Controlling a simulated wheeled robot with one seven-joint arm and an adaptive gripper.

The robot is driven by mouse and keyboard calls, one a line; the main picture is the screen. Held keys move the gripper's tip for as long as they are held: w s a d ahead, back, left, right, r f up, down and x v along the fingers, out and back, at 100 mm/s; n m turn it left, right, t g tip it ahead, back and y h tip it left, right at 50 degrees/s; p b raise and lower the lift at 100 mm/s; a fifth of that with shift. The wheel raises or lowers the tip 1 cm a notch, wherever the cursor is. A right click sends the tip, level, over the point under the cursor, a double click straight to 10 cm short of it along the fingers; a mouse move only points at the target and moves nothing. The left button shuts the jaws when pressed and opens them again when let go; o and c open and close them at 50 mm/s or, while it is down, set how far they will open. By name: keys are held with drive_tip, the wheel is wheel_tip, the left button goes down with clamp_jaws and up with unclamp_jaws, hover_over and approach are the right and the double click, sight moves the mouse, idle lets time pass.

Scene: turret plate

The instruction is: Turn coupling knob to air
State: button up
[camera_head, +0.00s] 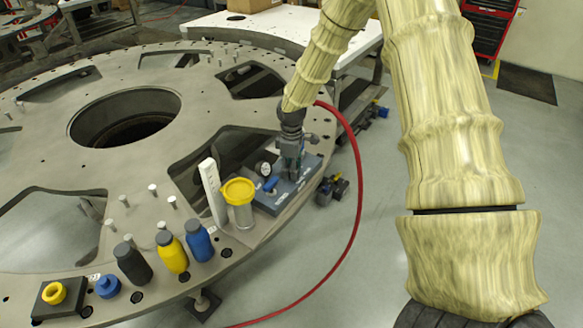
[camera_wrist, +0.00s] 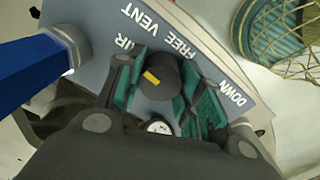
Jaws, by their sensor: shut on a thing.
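The coupling knob (camera_wrist: 160,80) is a dark round knob with a short yellow mark on its face, in the wrist view. It stands on a grey-blue panel (camera_wrist: 100,20) with white lettering: "FREE VENT" above it, "DOWN" to the right, and a partly covered word ending in "IR" to the left. The mark lies near the upper left of the face; I cannot tell exactly which label it meets. My gripper (camera_wrist: 168,88) has its green-padded fingers on either side of the knob, shut on it. In the head view my gripper (camera_head: 291,160) reaches down over the panel (camera_head: 300,190); the knob is hidden there.
A small white gauge (camera_wrist: 158,126) sits below the knob, and a blue part (camera_wrist: 30,72) is at left. On the turret plate (camera_head: 60,150) stand a yellow-lidded jar (camera_head: 241,203), a white upright block (camera_head: 213,190) and several bottles. A red hose (camera_head: 352,222) curves past the panel's right.

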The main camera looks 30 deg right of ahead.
drive_tip(key=shift+r+n, duration=0.1)
drive_tip(key=shift+n, duration=0.5)
drive_tip(key=o, duration=1)
wheel_tip(320, 180, up, 12)
drive_tip(key=shift+d, duration=0.1)
idle(0.7)
